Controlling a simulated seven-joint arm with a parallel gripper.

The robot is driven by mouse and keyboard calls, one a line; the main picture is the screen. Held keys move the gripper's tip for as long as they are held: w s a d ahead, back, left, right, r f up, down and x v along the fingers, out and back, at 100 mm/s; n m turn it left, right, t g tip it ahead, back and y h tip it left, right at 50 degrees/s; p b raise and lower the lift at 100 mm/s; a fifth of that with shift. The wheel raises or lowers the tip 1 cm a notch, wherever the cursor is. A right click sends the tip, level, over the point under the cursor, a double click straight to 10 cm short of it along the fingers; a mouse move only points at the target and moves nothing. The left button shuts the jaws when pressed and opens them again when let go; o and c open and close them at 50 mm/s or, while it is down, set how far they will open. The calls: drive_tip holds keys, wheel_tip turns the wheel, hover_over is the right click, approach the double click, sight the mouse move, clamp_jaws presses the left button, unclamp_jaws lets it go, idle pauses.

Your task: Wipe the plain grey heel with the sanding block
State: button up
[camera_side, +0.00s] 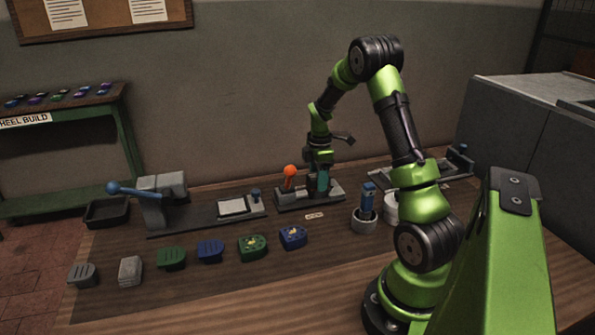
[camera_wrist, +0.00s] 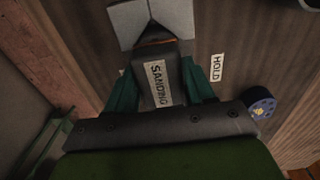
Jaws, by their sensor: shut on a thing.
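My gripper (camera_side: 319,186) is low over the fixture with the orange-knobbed lever, at the middle of the bench. In the wrist view its teal fingers (camera_wrist: 158,82) are shut on a dark block labelled SANDING, the sanding block (camera_wrist: 158,84). An orange-brown edge shows at the block's far end, close to pale grey angled pieces (camera_wrist: 150,16); I cannot tell whether they touch. In the side view a grey ridged heel (camera_side: 82,275) lies at the front left of the bench. Beside it is a paler grey piece (camera_side: 130,270); I cannot tell which is the plain heel.
Green and blue heels (camera_side: 210,250) lie in a row right of the grey pieces. The orange knob (camera_side: 290,171) stands beside my gripper. A blue-handled press (camera_side: 160,200) and black tray (camera_side: 107,212) are left. A white cup (camera_side: 364,220) holds a blue-topped tool. A HOLD label (camera_wrist: 217,67) shows.

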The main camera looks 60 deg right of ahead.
drive_tip(key=shift+w+a, duration=0.6)
drive_tip(key=shift+a, duration=0.05)
drive_tip(key=shift+s+d, duration=1.95)
drive_tip(key=shift+d, duration=0.05)
wheel_tip(320, 180, up, 8)
